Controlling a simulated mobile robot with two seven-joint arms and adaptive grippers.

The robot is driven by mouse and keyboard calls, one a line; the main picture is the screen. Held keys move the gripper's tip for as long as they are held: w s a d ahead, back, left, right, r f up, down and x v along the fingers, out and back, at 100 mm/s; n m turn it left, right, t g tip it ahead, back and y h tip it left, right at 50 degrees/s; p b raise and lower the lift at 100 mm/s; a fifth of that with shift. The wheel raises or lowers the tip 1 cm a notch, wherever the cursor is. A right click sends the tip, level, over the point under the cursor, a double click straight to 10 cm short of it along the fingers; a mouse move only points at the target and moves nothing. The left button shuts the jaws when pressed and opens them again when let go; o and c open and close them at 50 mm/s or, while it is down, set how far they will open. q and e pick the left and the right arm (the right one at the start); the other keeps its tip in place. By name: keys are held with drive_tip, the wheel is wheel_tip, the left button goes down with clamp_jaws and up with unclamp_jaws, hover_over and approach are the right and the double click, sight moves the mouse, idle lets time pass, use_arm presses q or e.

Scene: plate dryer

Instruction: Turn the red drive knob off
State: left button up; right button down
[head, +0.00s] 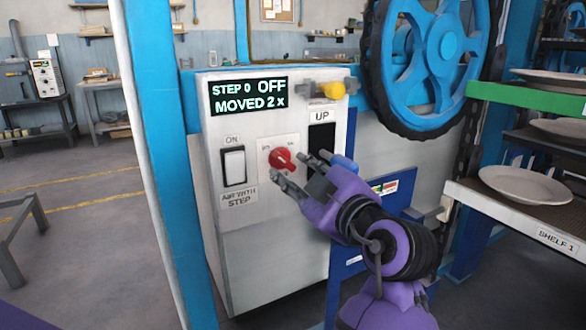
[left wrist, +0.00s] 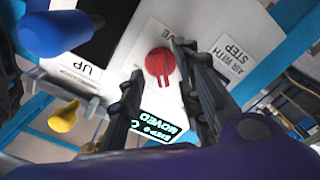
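The red drive knob (head: 282,158) sits on a pale plate on the front of the white control box (head: 270,255). Small marks above it are too small to read. My left gripper (head: 297,170) is open and empty, its fingers pointing at the panel beside the knob. In the left wrist view the knob (left wrist: 160,63) shows between the two spread fingers (left wrist: 157,80), with a ridge pointing toward the display; contact cannot be told. The display (head: 248,95) reads "STEP 0 OFF" and "MOVED 2 x". My right gripper is not in view.
A white rocker switch (head: 234,166) marked ON is left of the knob. A black slot (head: 320,145) marked UP, a blue handle (head: 344,163) and a yellow knob (head: 332,90) are right and above. A blue wheel (head: 440,50) and plate shelves (head: 520,205) stand right.

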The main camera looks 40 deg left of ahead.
use_arm(q)
drive_tip(key=v, duration=0.9)
drive_tip(key=shift+d, duration=0.1)
